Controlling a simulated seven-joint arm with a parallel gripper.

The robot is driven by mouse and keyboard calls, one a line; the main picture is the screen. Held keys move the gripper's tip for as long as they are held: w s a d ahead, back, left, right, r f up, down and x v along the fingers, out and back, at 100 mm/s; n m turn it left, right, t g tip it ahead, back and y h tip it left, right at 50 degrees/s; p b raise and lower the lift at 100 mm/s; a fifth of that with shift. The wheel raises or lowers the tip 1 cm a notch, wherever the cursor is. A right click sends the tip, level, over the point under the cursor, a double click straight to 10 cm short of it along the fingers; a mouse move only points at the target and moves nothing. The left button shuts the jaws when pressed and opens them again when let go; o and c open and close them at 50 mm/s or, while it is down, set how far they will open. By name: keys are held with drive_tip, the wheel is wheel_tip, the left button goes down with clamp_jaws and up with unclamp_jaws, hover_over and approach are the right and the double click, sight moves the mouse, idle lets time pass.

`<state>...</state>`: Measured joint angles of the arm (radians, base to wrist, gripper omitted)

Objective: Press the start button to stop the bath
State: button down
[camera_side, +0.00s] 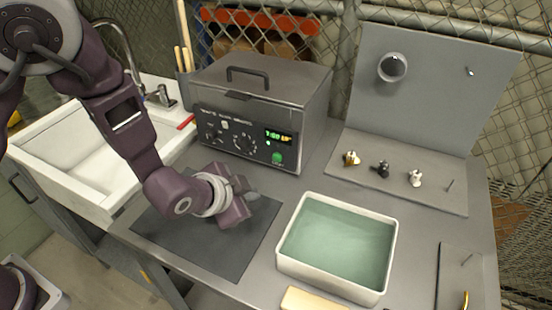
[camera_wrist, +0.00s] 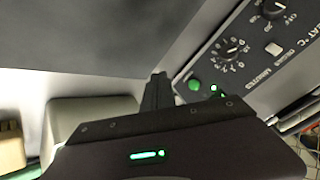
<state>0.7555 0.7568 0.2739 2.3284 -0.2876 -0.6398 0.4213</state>
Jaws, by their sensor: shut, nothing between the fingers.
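The bath (camera_side: 262,85) is a grey metal box with a handled lid and a dark front panel. Its green start button (camera_side: 277,158) sits at the lower right of the panel, below a lit green display (camera_side: 279,137). In the wrist view the green button (camera_wrist: 194,84) shows beside the panel's lit display (camera_wrist: 214,90). My gripper (camera_side: 253,195) is shut and empty, above the dark mat in front of the panel. In the wrist view its closed fingers (camera_wrist: 158,88) appear just left of the button. They look apart from the button in the side view.
A white tub of green liquid (camera_side: 391,282) stands right of my gripper. A dark mat (camera_side: 175,235) lies below it. A white sink (camera_side: 60,150) is at left. A grey stand (camera_side: 430,85) with small fittings is at right. A cream block (camera_side: 312,299) lies in front.

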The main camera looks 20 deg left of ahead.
sight(277, 158)
drive_tip(key=shift+w, duration=4.4)
drive_tip(key=shift+w, duration=0.1)
drive_tip(key=shift+w, duration=0.35)
drive_tip(key=shift+w, duration=0.45)
drive_tip(key=shift+s, duration=0.9)
